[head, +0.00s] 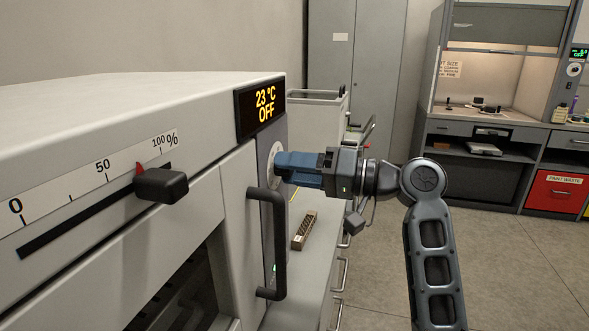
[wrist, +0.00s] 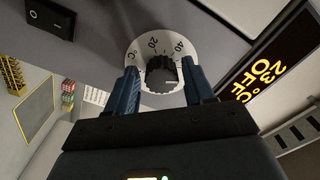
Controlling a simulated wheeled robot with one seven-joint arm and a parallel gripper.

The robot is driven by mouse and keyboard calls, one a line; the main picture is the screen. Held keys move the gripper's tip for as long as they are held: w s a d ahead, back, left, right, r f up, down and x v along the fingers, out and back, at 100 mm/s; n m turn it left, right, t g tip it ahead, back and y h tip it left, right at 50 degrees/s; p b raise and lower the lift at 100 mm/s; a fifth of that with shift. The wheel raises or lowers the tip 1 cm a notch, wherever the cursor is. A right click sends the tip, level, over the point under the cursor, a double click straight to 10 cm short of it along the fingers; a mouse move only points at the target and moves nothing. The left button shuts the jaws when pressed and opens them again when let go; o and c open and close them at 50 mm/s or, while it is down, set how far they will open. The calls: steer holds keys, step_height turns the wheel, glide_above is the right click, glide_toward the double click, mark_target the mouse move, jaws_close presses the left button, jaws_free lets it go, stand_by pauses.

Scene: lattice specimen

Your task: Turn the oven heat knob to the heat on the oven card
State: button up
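The oven heat knob (wrist: 161,73) is a dark ridged knob on a round white dial (wrist: 138,50); 20, 40 and °C marks show on it. My gripper (wrist: 160,82) has its two blue fingers on either side of the knob, with a visible gap at each side. In the head view my gripper (head: 279,160) reaches to the oven's front panel and hides the knob. The oven display (head: 260,108) reads 23 °C OFF. I cannot make out an oven card in either view.
A slider (head: 160,184) on the 0–100% scale has its red pointer between 50 and 100. An oven door handle (head: 270,245) stands out just below my gripper. A rocker switch (wrist: 50,17) is on the panel. A brown slotted block (head: 304,231) lies on the counter.

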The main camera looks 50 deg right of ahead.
steer(key=shift+o, duration=0.7)
steer(key=b+v, duration=0.1)
steer(key=v, duration=0.7)
steer(key=shift+w, duration=0.1)
